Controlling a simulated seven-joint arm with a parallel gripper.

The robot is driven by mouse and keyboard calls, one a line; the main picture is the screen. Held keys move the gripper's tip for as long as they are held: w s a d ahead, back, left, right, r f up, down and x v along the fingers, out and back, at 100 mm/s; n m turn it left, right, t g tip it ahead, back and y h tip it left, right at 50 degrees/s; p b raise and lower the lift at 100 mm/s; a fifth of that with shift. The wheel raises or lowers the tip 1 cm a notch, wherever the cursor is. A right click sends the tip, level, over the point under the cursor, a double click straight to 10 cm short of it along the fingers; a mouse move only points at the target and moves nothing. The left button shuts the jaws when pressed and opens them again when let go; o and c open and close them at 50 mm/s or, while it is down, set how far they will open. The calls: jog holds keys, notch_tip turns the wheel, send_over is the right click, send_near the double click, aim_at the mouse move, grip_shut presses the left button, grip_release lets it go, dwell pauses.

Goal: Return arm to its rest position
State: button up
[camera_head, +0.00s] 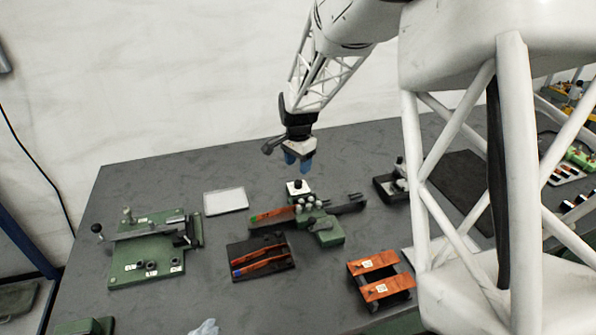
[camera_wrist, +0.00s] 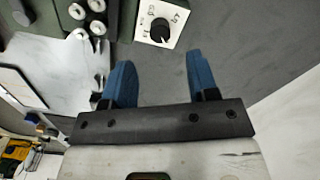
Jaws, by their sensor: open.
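My gripper (camera_head: 299,163) has blue fingers and hangs in the air above the grey table (camera_head: 140,190), over the back part of a green machine (camera_head: 325,232). In the wrist view my gripper (camera_wrist: 160,85) is open, its two blue fingers apart with nothing between them. A white plate with a black knob (camera_wrist: 161,30) shows beyond the fingertips, and it also shows in the head view (camera_head: 297,187) just below my gripper. My arm reaches down from the top of the head view.
A green fixture (camera_head: 150,255) stands at the left. A dark tray (camera_head: 259,262) with orange-red strips lies front centre. Orange copper-coloured blocks (camera_head: 380,280) sit to the right of it. A white plate (camera_head: 226,201) lies behind. A small black device (camera_head: 390,184) stands at right.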

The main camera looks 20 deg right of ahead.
jog(key=shift+r, duration=0.4)
jog(key=shift+s+r, duration=0.2)
jog(key=shift+r, duration=0.05)
jog(key=s+a+r+n+t, duration=0.1)
jog(key=s+a+r+n, duration=0.15)
jog(key=s+r, duration=0.45)
jog(key=s+a+r+n, duration=0.1)
jog(key=s+r+n, duration=0.25)
jog(key=s, duration=0.75)
jog(key=s+a+r+n+t, duration=0.1)
jog(key=s+r+n, duration=0.25)
jog(key=s, duration=0.55)
jog(key=s+a+n, duration=0.1)
jog(key=s+n, duration=0.2)
jog(key=s, duration=0.8)
jog(key=shift+t, duration=0.3)
